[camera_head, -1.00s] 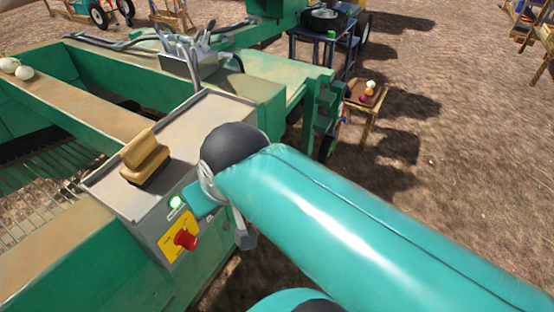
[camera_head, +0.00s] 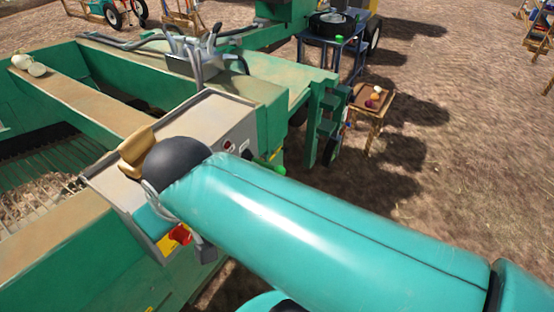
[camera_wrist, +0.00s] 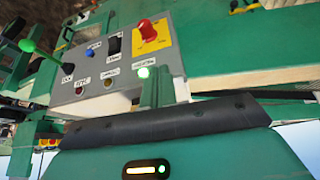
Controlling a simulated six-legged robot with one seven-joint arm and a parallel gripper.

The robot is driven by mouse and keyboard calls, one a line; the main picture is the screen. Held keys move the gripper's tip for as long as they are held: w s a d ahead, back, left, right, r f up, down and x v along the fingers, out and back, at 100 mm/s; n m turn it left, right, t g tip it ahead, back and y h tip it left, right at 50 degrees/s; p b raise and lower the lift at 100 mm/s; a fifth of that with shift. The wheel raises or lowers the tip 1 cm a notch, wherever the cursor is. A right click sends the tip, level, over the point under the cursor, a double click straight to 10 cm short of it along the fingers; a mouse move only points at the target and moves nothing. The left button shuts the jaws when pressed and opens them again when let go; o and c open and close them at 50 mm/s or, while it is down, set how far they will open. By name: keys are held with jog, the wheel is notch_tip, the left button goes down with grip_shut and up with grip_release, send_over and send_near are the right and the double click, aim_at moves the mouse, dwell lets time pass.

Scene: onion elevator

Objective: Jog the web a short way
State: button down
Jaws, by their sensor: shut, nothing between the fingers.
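The grey control panel (camera_head: 150,215) is on the side of the green machine. It also shows in the wrist view (camera_wrist: 85,85), with a red mushroom button (camera_wrist: 147,28) on a yellow plate, a black switch (camera_wrist: 113,44), a blue button (camera_wrist: 92,52) and a lit pale-green button (camera_wrist: 143,72). My gripper (camera_wrist: 156,76) is shut and empty, its tip right beside the lit button; I cannot tell if they touch. In the head view my arm hides the lit button, and the red button (camera_head: 180,234) shows below. The rod web (camera_head: 40,185) lies inside the machine at left.
A lever with a green ball (camera_wrist: 27,46) sticks out from the panel's far end. Several hydraulic levers (camera_head: 198,50) stand behind. A wooden stool (camera_head: 372,105) stands right, with open dirt beyond.

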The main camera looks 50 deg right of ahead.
jog(key=shift+a, duration=0.2)
jog(key=w+d+r+m+g, duration=0.1)
jog(key=w+d+m+g, duration=0.15)
jog(key=d+m, duration=0.65)
jog(key=w+d+m+g, duration=0.1)
jog(key=w+d+m, duration=0.3)
jog(key=d+m, duration=0.5)
jog(key=s+d+f+m+y, duration=0.1)
jog(key=s+d+f+m, duration=0.1)
jog(key=d+m, duration=0.6)
jog(key=s+d+f+m+y, duration=0.1)
jog(key=s+d+m, duration=0.3)
jog(key=d+m, duration=0.4)
jog(key=d, duration=0.5)
jog(key=shift+s+d+f+m, duration=0.25)
jog(key=shift+d+f+m, duration=0.15)
jog(key=shift+f, duration=0.15)
